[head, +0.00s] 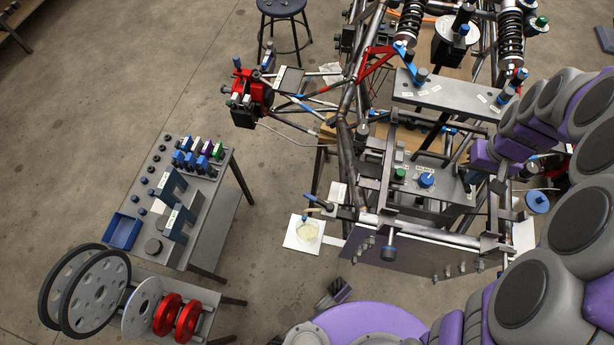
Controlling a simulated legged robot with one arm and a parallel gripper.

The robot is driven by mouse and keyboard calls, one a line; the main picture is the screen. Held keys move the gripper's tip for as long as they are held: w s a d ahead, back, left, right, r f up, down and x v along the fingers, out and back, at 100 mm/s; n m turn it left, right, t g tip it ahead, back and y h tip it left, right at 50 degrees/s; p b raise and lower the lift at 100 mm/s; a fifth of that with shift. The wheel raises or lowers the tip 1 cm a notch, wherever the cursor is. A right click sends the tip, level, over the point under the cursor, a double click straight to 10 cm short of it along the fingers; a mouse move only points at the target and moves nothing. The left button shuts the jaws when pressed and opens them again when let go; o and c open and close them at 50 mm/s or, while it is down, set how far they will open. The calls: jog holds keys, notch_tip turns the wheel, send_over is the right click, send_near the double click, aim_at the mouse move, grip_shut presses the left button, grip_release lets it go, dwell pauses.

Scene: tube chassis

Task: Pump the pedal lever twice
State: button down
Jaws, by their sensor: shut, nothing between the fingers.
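The tube chassis (347,150) stands at the upper right with grey plates and levers fixed in it. A dark lever (433,133) slants between the upper plate and the lower panel. I cannot tell for certain which part is the pedal lever. My arm curves in from the right, and its purple end lies over the right side of the chassis. My gripper (498,183) looks dark and small there, shut and empty, beside the lower panel (447,182). Its fingertips are hard to make out, and I cannot tell whether it touches anything.
A grey bench (208,220) at left holds coloured blocks and a blue tray (122,231). Wheels and red discs (167,314) stand at the lower left. A stool (281,8) is at the top. Open floor lies between bench and chassis. Tubes and plates crowd the chassis.

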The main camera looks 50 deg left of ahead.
jog(key=shift+s+d+f, duration=0.1)
jog(key=shift+s+f, duration=0.1)
jog(key=shift+f, duration=0.65)
jog(key=shift+s+d+f, duration=0.1)
jog(key=shift+s+f, duration=0.05)
jog(key=shift+f, duration=0.65)
jog(key=shift+r, duration=0.15)
jog(key=shift+w+a+r+p, duration=0.15)
jog(key=shift+r+p, duration=0.15)
jog(key=shift+r, duration=0.55)
jog(key=shift+w+a+r+p, duration=0.1)
jog(key=shift+w+r+p, duration=0.15)
jog(key=shift+r, duration=0.55)
jog(key=shift+w+a+r+p, duration=0.1)
jog(key=shift+r+p, duration=0.2)
jog(key=shift+r, duration=0.8)
notch_tip(320, 180, up, 5)
jog(key=shift+f+p, duration=0.1)
jog(key=shift+p, duration=0.85)
